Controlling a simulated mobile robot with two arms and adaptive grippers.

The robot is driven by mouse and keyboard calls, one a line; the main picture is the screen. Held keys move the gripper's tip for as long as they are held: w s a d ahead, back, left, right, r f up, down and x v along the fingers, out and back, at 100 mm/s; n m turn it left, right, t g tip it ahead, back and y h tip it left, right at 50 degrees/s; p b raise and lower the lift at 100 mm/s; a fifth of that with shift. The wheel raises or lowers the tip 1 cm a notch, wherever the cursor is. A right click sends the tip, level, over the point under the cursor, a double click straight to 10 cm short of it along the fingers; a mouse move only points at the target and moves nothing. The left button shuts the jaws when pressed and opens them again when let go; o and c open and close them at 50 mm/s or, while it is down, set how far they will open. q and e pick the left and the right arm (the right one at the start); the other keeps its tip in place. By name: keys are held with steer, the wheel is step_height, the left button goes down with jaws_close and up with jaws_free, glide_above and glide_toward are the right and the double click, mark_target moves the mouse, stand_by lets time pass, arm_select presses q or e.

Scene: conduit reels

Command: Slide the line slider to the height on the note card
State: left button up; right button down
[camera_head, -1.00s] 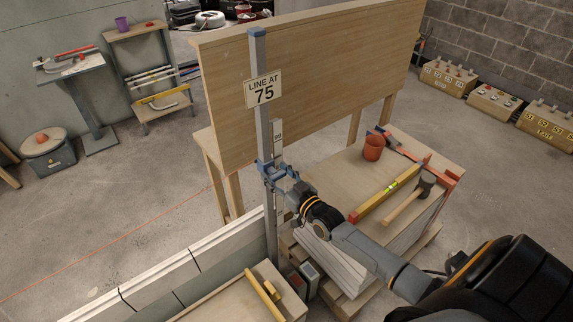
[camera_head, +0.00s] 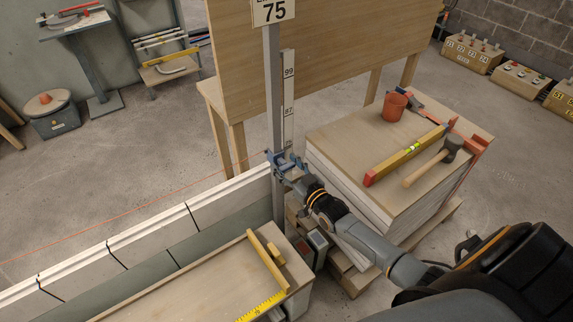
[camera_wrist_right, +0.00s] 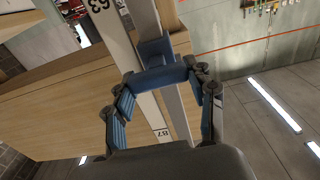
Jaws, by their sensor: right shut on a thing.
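The note card (camera_head: 275,11) reads 75 in its visible part; its top is cut off in the head view. It is on the upright grey post (camera_head: 278,205). A white scale strip (camera_head: 288,90) beside the post shows 99 and 87. The blue slider (camera_head: 272,160) is on the post below the 87 mark. My right gripper (camera_head: 287,165) is shut on the slider. In the right wrist view the slider (camera_wrist_right: 158,76) is between the blue-padded fingers, with 63 and 87 showing on opposite sides of it. Its exact reading is hidden. My left gripper is not in view.
An orange line (camera_head: 130,211) runs left from the slider above a pale block wall (camera_head: 150,235). A board stack (camera_head: 400,150) at right carries a red cup (camera_head: 394,106), a yellow level (camera_head: 405,155) and a mallet (camera_head: 440,162). A wooden panel (camera_head: 340,50) stands behind the post.

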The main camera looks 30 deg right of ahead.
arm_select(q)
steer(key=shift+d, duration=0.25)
arm_select(e)
steer(key=shift+c, duration=2.2)
jaws_free()
steer(key=shift+s, duration=0.25)
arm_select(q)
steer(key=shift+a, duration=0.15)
arm_select(e)
steer(key=s, duration=1.1)
steer(key=shift+s+d, duration=0.25)
steer(key=shift+d, duration=0.2)
